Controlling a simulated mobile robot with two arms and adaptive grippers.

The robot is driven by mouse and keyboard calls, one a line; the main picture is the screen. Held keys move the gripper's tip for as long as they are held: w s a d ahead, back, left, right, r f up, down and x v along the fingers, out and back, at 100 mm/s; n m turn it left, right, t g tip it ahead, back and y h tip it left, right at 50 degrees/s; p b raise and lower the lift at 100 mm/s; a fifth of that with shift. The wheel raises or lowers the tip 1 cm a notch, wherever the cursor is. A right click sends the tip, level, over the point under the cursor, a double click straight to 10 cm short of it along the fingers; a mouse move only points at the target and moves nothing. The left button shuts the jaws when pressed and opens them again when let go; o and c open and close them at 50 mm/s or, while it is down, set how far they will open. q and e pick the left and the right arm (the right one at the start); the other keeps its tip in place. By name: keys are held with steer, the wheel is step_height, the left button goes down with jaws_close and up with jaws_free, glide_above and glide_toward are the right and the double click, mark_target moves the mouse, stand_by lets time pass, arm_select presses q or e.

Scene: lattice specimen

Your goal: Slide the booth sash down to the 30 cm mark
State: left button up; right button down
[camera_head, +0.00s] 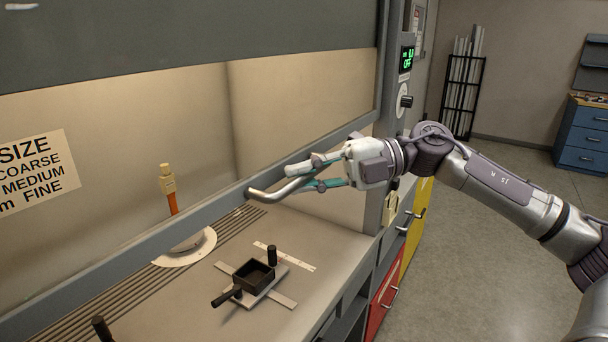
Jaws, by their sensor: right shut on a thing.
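The booth sash is a large clear pane in a grey frame, and its lower rail (140,247) runs slantwise across the view, above the booth's work surface. A curved grey sash handle (266,194) sticks out from the rail near its right end. My right gripper (303,178) comes in from the right and is shut on this handle, with one finger above the bar and one below. The post (372,205) stands at the right of the sash. I cannot make out a 30 cm mark. My left gripper is out of view.
A control panel (407,58) is on the booth's right side. Open floor (480,240) lies to the right.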

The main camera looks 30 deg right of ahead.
arm_select(q)
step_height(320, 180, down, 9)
steer(key=b, duration=0.7)
arm_select(e)
step_height(320, 180, down, 9)
steer(key=shift+f, duration=0.15)
steer(key=c, duration=1.1)
jaws_free()
steer(key=shift+c, duration=0.2)
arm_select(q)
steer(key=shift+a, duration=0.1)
arm_select(e)
steer(key=v, duration=1.2)
